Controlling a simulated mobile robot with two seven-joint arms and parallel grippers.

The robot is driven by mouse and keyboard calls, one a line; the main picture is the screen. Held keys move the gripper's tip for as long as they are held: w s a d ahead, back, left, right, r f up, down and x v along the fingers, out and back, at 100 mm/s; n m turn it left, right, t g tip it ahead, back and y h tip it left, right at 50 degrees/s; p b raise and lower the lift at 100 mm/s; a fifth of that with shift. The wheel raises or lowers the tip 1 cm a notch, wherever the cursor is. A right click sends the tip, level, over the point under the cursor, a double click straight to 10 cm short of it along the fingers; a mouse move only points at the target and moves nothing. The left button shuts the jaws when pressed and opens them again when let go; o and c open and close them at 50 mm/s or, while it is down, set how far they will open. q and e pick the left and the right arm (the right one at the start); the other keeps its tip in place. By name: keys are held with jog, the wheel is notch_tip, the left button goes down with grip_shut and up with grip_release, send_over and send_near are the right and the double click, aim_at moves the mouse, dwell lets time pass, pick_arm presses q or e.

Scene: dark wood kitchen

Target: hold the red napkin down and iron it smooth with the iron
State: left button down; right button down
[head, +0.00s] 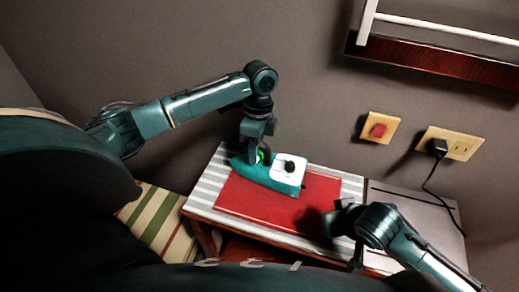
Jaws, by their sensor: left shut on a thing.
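The red napkin (257,207) lies spread on a striped board on a small table. The teal and white iron (285,178) is over the far left part of the napkin; I cannot tell whether its sole touches the cloth. My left gripper (262,152) comes down from above and is shut on the iron at its rear left end. My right gripper (334,222) is low over the right part of the napkin, close to the cloth. Its fingertips are dark and partly hidden by shadow, so its jaws are unclear.
The striped board (206,193) shows around the napkin. A grey surface (409,202) lies to its right, with a black cord running from a plug (437,147) in the wall outlet (459,146). A red switch (379,130) is on the wall. A striped cloth (155,217) is at lower left.

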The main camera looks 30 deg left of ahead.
jog(key=shift+d+f, duration=0.1)
jog(key=shift+f, duration=0.05)
pick_arm(q)
jog(key=shift+r, duration=2.55)
